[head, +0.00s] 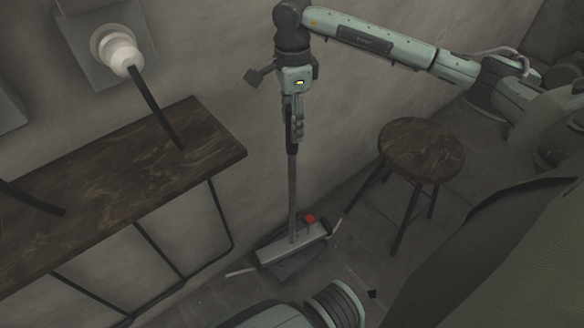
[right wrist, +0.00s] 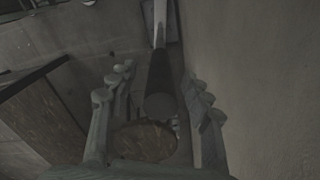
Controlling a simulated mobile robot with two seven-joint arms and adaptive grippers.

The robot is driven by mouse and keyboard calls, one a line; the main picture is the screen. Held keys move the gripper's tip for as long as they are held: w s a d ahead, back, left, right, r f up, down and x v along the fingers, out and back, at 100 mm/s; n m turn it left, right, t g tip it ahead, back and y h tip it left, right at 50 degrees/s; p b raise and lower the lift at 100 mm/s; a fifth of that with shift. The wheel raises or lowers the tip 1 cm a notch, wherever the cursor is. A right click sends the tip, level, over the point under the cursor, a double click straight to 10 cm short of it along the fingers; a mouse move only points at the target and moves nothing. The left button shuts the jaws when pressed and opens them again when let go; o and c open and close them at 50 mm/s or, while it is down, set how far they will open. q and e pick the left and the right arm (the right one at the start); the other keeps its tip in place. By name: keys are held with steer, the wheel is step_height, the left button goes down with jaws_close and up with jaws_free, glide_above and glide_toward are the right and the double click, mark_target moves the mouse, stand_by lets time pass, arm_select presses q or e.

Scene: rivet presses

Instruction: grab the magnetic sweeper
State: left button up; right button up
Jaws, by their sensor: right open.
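The magnetic sweeper stands upright on the floor near the wall in the head view, with a grey metal head (head: 293,245), a red knob and a long thin handle (head: 292,195). The handle's top has a dark grip. My right gripper (head: 295,122) points down at this grip from above. In the right wrist view, the dark grip (right wrist: 160,85) shows between the spread fingers of the right gripper (right wrist: 160,100). The fingers are open, with a gap visible on each side. Whether either finger touches the grip cannot be told. My left gripper is not in view.
A round wooden stool (head: 422,150) stands to the right of the sweeper. A wooden table (head: 110,190) with thin black legs runs along the wall at left. A white round fixture (head: 118,50) is on the wall above it. Some floor is clear between sweeper and stool.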

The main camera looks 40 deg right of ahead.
steer(key=shift+f, duration=0.1)
steer(key=shift+c, duration=0.2)
jaws_close()
steer(key=shift+w, duration=0.1)
stand_by(0.4)
